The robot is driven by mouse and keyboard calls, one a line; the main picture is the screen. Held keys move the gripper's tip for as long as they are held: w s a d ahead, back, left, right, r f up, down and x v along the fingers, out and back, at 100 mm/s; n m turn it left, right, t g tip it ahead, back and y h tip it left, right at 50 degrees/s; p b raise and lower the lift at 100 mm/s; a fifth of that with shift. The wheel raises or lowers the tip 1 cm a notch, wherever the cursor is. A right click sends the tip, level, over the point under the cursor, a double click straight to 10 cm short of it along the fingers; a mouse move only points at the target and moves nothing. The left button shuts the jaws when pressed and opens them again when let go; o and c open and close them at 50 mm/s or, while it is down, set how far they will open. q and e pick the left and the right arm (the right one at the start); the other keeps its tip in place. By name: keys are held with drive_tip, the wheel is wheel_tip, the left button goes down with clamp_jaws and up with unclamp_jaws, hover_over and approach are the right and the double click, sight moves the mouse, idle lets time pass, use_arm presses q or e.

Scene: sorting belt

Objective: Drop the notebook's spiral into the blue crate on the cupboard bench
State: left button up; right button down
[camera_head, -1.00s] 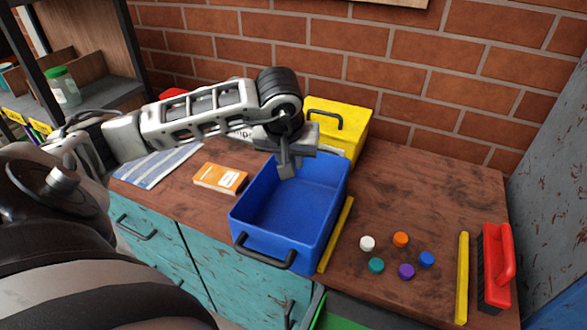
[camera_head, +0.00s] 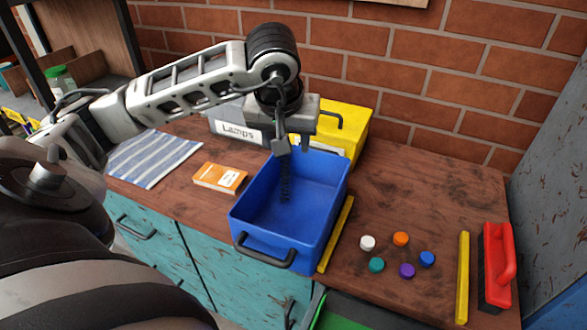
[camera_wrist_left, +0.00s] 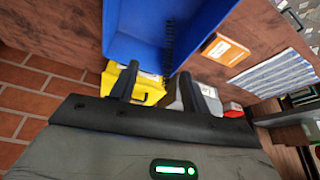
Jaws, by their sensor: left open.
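The blue crate (camera_head: 322,215) stands on the wooden cupboard bench (camera_head: 420,200), its black handle toward the front. My left gripper (camera_head: 293,146) is open above the crate's back end, its fingers pointing down. The notebook's spiral (camera_head: 286,184), a thin dark coil, shows upright against the inside of the crate, below and apart from the fingers. I cannot tell whether it is falling or resting there. In the left wrist view the spiral (camera_wrist_left: 169,42) appears against the blue crate (camera_wrist_left: 125,30), beyond the open fingers (camera_wrist_left: 158,70). My right gripper is out of view.
A yellow crate (camera_head: 352,125) and a grey bin labelled Lamps (camera_head: 226,128) stand behind. An orange box (camera_head: 220,178) and a striped cloth (camera_head: 155,157) lie left. Several coloured caps, yellow bars and a red-handled brush (camera_head: 497,266) lie right.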

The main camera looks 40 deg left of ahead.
use_arm(q)
drive_tip(key=p+v, duration=0.1)
drive_tip(key=v, duration=0.8)
drive_tip(key=shift+r, duration=0.1)
